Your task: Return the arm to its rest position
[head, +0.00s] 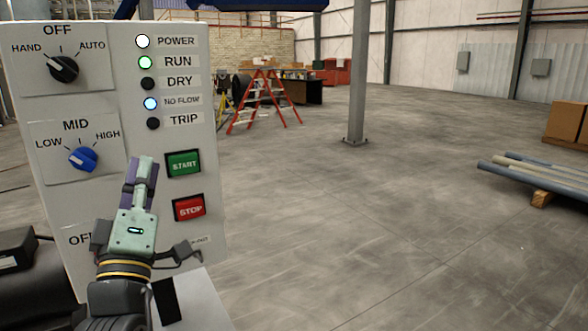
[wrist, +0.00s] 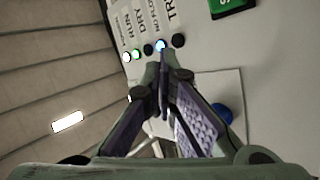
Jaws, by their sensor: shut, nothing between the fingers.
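My gripper (head: 145,165) is in front of the control panel (head: 110,200), low and right of the blue LOW/MID/HIGH knob (head: 83,158) and left of the green START button (head: 183,163). Its fingers are shut together and hold nothing. In the wrist view the shut fingertips (wrist: 164,62) point toward the panel, below the row of lamps; contact with the panel cannot be told. My gripper and arm hide part of the lower panel.
The POWER lamp (head: 143,41), RUN lamp (head: 145,62) and NO FLOW lamp (head: 151,104) are lit. The red STOP button (head: 189,208) is close right of my gripper. Open floor (head: 380,240) lies right, with a column (head: 358,80) and pipes (head: 535,175) farther off.

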